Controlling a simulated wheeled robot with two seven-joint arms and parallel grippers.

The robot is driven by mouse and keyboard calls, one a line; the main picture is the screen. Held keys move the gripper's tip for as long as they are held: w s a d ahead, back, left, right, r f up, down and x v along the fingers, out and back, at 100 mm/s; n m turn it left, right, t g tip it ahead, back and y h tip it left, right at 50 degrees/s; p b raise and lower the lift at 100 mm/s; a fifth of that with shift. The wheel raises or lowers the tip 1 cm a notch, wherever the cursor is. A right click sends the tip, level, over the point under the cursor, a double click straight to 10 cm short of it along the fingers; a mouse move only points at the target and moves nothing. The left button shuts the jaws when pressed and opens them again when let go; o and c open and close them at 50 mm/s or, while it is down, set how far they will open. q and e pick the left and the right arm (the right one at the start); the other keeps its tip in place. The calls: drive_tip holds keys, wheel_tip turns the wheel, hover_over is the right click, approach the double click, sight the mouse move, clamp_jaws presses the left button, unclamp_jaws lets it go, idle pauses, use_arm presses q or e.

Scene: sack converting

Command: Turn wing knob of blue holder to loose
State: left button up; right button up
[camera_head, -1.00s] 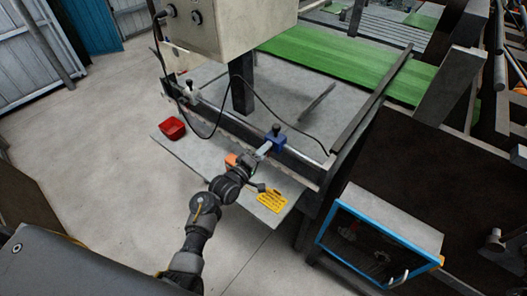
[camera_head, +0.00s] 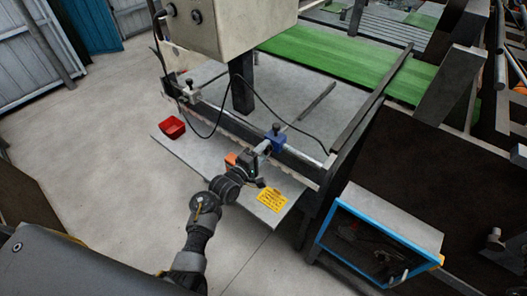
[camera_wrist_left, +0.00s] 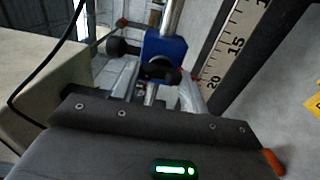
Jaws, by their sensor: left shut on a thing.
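The blue holder (camera_head: 278,145) sits on the dark rail along the front of the machine, with a black knob on its top. It also shows in the left wrist view (camera_wrist_left: 174,46), where its dark wing knob (camera_wrist_left: 158,69) faces my gripper. My left gripper (camera_head: 263,148) reaches the holder from the front. In the wrist view its pale fingers (camera_wrist_left: 155,88) are shut on the wing knob, which they partly cover. The knob's exact angle is hard to tell. My right gripper is out of view.
A similar grey holder (camera_head: 190,92) stands further left on the rail. A red bin (camera_head: 172,127) and a yellow label (camera_head: 271,200) are on the grey front plate (camera_head: 205,150). A black cable hangs near the rail. A blue-framed box (camera_head: 375,240) stands at right.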

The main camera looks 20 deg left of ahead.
use_arm(q)
drive_tip(key=o, duration=1)
drive_tip(key=shift+s+a+f, duration=0.15)
drive_tip(key=shift+s+a, duration=0.05)
drive_tip(key=shift+s, duration=0.3)
drive_tip(key=shift+b+v, duration=1.5)
drive_tip(key=shift+v, duration=3.4)
